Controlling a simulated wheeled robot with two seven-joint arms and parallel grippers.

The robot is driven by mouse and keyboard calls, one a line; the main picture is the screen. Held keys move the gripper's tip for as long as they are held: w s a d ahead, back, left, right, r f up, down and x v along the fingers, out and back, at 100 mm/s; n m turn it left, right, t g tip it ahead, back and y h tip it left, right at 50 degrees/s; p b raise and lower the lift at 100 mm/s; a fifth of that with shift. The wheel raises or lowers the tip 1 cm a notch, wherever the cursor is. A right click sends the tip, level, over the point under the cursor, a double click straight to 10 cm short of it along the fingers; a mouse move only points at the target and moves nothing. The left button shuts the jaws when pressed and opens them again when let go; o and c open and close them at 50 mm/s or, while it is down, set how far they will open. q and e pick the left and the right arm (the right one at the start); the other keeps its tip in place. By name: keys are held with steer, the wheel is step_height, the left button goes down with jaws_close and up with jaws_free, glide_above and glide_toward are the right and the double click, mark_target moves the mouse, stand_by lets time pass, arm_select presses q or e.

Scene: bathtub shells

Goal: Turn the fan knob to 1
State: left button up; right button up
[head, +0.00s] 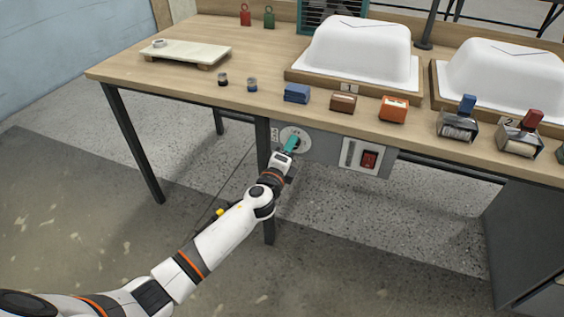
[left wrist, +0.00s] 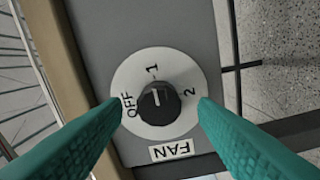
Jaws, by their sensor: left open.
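The fan knob (left wrist: 160,103) is a round black knob with a white line, on a white dial (left wrist: 132,80) marked OFF, 1 and 2, above a FAN label (left wrist: 171,151) in the left wrist view. The knob's white line points roughly toward the 1. In the head view the dial (head: 303,131) is on the grey panel under the table's front edge, partly hidden by my gripper. My left gripper (head: 291,145) is open in front of it. Its teal fingers lie on either side of the knob, with visible gaps. My right gripper is not in view.
A red rocker switch (head: 369,159) is on the panel right of the dial. On the table (head: 225,92) stand white tub shells (head: 360,55), small coloured blocks and stamps along the front edge, and a low board (head: 187,52). A dark table leg is beside my arm.

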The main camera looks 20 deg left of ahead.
arm_select(q)
steer(key=s, duration=1.1)
steer(key=shift+a+p, duration=0.25)
steer(key=shift+p, duration=0.15)
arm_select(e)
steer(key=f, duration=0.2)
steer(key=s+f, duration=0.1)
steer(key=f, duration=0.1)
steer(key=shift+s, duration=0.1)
